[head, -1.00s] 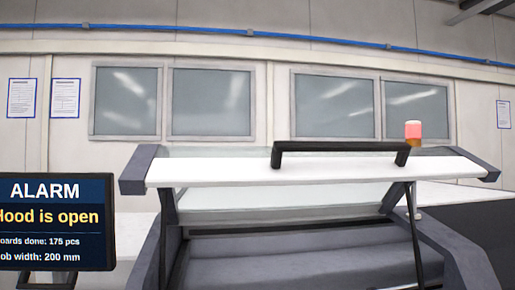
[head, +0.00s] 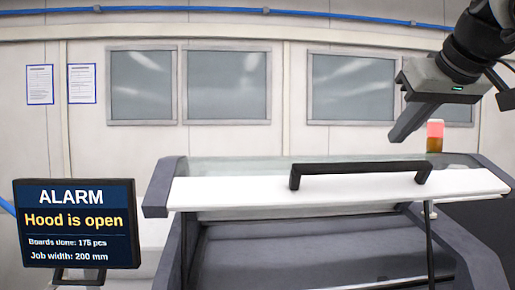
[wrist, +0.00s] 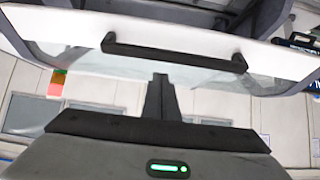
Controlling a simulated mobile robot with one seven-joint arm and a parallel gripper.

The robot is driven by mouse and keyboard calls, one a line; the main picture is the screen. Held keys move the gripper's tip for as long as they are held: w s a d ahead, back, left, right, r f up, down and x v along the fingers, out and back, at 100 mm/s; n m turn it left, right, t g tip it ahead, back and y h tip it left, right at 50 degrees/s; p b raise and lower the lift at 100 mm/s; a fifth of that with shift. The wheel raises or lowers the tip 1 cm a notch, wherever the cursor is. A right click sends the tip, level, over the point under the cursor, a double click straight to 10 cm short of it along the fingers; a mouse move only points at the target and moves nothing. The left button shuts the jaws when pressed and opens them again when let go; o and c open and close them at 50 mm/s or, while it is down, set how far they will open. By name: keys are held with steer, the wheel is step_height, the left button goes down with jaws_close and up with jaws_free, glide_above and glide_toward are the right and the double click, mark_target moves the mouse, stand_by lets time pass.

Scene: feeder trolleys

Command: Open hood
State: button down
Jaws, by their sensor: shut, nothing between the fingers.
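The hood (head: 240,193) has a white front edge, a glass top and grey side frames. It stands raised, with a dark opening beneath it. Its black bar handle (head: 360,173) runs along the front edge, and nothing holds it. In the wrist view the hood's white edge (wrist: 80,32) and the handle (wrist: 175,53) show across the top. My gripper (head: 400,134) is at the upper right of the head view, above and apart from the handle. Its fingers are shut and empty; they also show in the wrist view (wrist: 160,80).
A screen (head: 77,223) at the left reads "ALARM, Hood is open". A signal lamp (head: 435,136) with a lit red top stands behind the hood on the right, close to my gripper. A wall with windows is behind. The space above the hood is otherwise free.

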mark_target(386, 166)
steer(key=x, duration=0.7)
steer(key=shift+d+f, duration=0.1)
steer(key=shift+d, duration=0.1)
steer(key=f, duration=0.3)
steer(key=shift+w+f, duration=0.1)
steer(key=shift+w, duration=0.3)
steer(key=shift+s+f, duration=0.2)
steer(key=shift+s, duration=0.9)
steer(key=shift+f, duration=0.1)
steer(key=shift+f+b, duration=0.1)
steer(key=shift+b, duration=0.2)
